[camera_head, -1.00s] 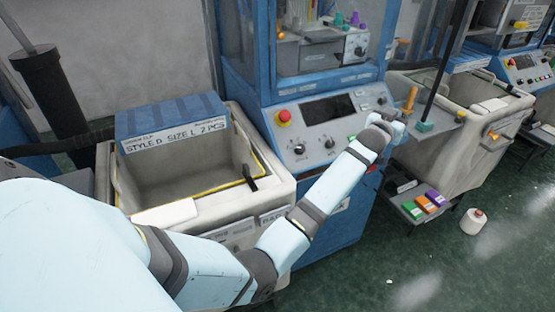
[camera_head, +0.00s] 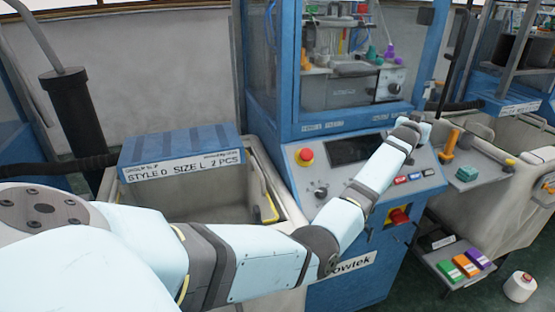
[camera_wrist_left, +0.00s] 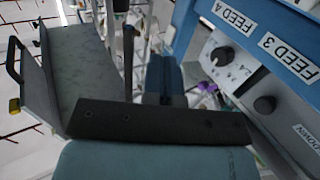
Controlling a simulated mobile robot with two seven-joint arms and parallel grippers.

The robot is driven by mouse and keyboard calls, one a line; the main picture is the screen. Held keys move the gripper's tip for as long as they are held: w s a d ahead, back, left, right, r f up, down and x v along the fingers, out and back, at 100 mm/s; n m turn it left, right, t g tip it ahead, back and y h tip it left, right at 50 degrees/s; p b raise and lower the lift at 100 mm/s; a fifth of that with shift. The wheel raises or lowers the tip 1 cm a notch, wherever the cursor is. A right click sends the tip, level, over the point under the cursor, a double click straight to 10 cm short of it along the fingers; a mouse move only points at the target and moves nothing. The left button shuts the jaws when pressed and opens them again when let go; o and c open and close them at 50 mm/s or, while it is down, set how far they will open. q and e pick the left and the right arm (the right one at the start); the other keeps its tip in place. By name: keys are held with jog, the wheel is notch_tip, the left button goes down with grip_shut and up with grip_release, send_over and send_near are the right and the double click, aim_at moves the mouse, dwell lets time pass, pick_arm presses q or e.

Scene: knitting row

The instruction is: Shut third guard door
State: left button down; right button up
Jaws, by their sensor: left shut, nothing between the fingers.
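In the head view a knitting machine with a blue frame and clear window panels (camera_head: 265,60) stands at the centre, its inside showing at the front. I cannot tell which panel is the third guard door or how far it stands open. My left arm reaches across the machine's control panel (camera_head: 318,192). My left gripper (camera_head: 424,126) is at the panel's right end, small and partly hidden by the wrist. The left wrist view shows its shut, empty fingers (camera_wrist_left: 165,78) near labels FEED 4 and FEED 3 (camera_wrist_left: 290,58). My right gripper is not in view.
A grey bin (camera_head: 265,175) with a blue box (camera_head: 180,152) stands left of the machine. At right are a shelf with an orange-handled tool (camera_head: 449,146), a low tray of coloured boxes (camera_head: 466,266) and a white cone (camera_head: 520,287). A black pole (camera_head: 456,70) rises near my gripper.

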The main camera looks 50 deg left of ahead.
pick_arm(q)
jog(key=shift+w+a+b, duration=0.45)
jog(key=shift+w+a, duration=0.4)
jog(key=shift+a, duration=0.3)
jog(key=shift+w+a+b, duration=0.45)
jog(key=shift+w+a, duration=0.35)
jog(key=shift+a, duration=0.3)
